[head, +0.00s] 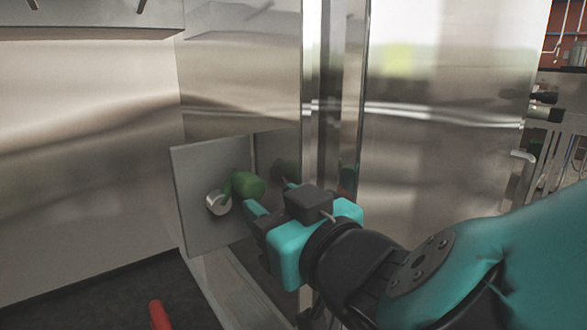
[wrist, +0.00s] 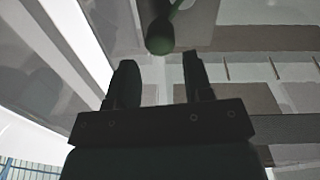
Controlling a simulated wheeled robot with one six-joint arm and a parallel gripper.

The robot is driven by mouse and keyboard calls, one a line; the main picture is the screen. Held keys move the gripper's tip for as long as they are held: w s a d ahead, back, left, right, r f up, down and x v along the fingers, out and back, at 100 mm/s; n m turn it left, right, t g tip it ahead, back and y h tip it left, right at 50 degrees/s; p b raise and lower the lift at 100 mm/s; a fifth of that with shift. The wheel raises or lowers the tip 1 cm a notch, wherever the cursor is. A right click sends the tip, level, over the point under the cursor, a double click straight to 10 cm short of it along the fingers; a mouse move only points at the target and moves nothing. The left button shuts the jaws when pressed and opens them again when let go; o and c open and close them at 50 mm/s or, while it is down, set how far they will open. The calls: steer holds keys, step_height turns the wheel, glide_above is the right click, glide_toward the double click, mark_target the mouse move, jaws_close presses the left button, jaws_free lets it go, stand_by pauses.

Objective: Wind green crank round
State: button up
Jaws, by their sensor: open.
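The green crank (head: 247,186) sticks out from a grey square plate (head: 188,167) on the steel machine, with a round silver hub (head: 216,202) at its lower left. My gripper (head: 270,196) is just right of the crank handle in the head view, its fingers pointing toward it. In the wrist view my gripper (wrist: 157,82) has its two dark fingers spread apart, with nothing between them. The rounded end of the green crank (wrist: 159,38) lies just beyond the fingertips, slightly above the gap. I cannot tell whether a finger touches it.
Tall steel panels (head: 430,110) stand behind and right of my gripper. A red cylindrical thing (head: 159,315) is low at the front left, over a dark floor area. Racks with tools and bottles (head: 545,105) stand at the far right.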

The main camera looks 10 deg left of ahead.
mark_target(259, 195)
steer(key=shift+p+x, duration=0.9)
steer(key=shift+x, duration=1.45)
steer(key=shift+d, duration=0.1)
steer(key=shift+c, duration=0.3)
steer(key=c, duration=0.6)
steer(key=shift+w+f+m+b, duration=0.1)
steer(key=shift+f+m+b, duration=0.2)
steer(key=shift+b, duration=0.5)
steer(key=shift+d+m+b, duration=0.15)
steer(key=shift+m+b, duration=0.35)
steer(key=shift+b, duration=0.15)
steer(key=o, duration=0.7)
steer(key=shift+c, duration=0.2)
